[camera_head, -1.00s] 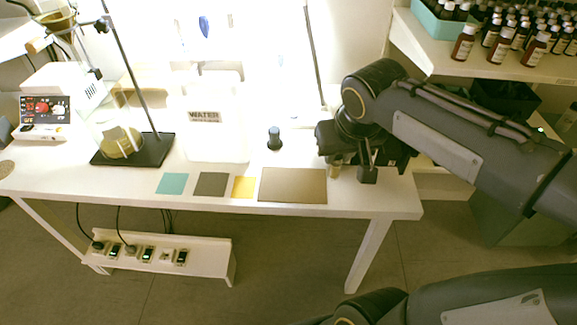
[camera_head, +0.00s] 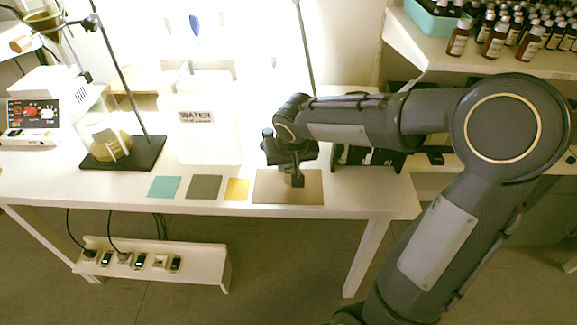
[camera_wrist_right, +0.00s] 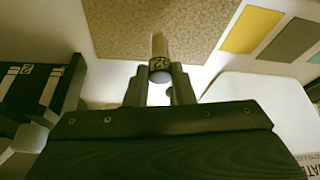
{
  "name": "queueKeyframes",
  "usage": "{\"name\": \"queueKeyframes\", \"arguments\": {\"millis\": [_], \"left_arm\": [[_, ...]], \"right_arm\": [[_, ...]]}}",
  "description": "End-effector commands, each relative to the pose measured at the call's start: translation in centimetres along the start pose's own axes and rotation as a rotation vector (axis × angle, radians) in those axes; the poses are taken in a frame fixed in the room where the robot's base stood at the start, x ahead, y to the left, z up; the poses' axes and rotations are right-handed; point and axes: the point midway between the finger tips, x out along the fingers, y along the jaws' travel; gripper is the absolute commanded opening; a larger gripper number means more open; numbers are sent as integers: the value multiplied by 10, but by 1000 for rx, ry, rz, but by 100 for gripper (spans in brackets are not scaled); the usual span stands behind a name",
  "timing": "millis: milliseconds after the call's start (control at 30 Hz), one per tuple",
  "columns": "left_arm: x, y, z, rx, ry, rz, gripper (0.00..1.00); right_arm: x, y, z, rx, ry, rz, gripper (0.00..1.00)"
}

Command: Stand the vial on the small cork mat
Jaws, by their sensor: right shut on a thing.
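The cork mat (camera_head: 267,194) is a speckled tan rectangle near the table's front edge, right of the coloured squares. It also fills the top middle of the right wrist view (camera_wrist_right: 125,32). My right gripper (camera_head: 297,182) is over this mat in the head view. In the right wrist view it is shut on the vial (camera_wrist_right: 159,48), a thin brownish cylinder with a marked band and a pale bluish end. The vial is hidden behind the gripper in the head view. I cannot tell whether it touches the mat. My left gripper is not in view.
Yellow (camera_head: 237,189), grey (camera_head: 204,187) and teal (camera_head: 164,187) squares lie left of the cork mat. A white WATER container (camera_head: 207,140) stands behind them. A dark rack (camera_head: 372,158) stands right of the gripper. A black stand base (camera_head: 124,153) is at left.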

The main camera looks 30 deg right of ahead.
Motion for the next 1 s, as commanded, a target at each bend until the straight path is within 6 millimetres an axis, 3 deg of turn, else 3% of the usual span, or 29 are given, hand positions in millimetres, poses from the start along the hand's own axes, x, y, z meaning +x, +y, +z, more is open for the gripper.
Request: {"name": "queueKeyframes", "arguments": {"millis": [433, 467, 600, 1000], "left_arm": [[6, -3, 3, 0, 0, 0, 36], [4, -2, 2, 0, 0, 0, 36], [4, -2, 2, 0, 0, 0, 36], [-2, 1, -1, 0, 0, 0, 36]], "right_arm": [[9, 0, 4, 0, 1, 0, 0], [7, 0, 3, 1, 1, 0, 26], [7, 0, 3, 0, 0, 0, 44], [-1, 0, 1, 1, 2, -1, 44]]}}
